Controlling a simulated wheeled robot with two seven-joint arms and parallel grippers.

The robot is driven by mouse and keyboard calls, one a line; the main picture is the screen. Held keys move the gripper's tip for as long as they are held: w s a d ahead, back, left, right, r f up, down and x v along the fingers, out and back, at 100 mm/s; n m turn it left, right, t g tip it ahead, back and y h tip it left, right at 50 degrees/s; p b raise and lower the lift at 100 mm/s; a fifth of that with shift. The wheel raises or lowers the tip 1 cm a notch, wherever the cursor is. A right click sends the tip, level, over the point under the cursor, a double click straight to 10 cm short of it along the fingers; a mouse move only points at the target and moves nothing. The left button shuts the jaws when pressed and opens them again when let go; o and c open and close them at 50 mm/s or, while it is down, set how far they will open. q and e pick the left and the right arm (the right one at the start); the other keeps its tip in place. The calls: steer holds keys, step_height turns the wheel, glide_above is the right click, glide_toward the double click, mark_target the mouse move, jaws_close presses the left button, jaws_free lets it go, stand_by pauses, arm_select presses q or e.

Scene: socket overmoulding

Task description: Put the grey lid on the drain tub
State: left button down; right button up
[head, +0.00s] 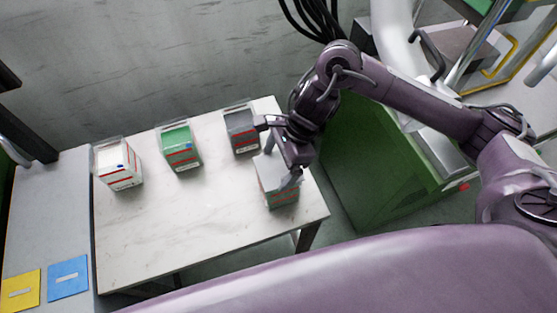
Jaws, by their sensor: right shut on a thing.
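My right gripper (280,166) reaches down over the right end of the white table, shut on a pale grey, flat piece that looks like the grey lid (267,172). Right below it stands a tub (284,199) with green and red on its front; the lid and gripper hide most of its top. I cannot tell whether the lid touches the tub's rim. No label here can be read to confirm which is the drain tub. My left gripper is not in view.
Along the table's back (170,225) stand a grey bin (241,130), a green bin (180,147) and a white bin (118,165). The table's front middle is clear. A yellow card (20,291) and a blue card (68,277) lie on the left surface. A green cabinet (372,165) stands to the right.

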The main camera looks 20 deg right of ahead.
steer(key=o, duration=0.7)
steer(key=shift+o, duration=0.2)
steer(key=shift+r, duration=0.1)
steer(key=v, duration=0.7)
steer(key=shift+d+r+p, duration=0.2)
steer(key=shift+r+p, duration=0.1)
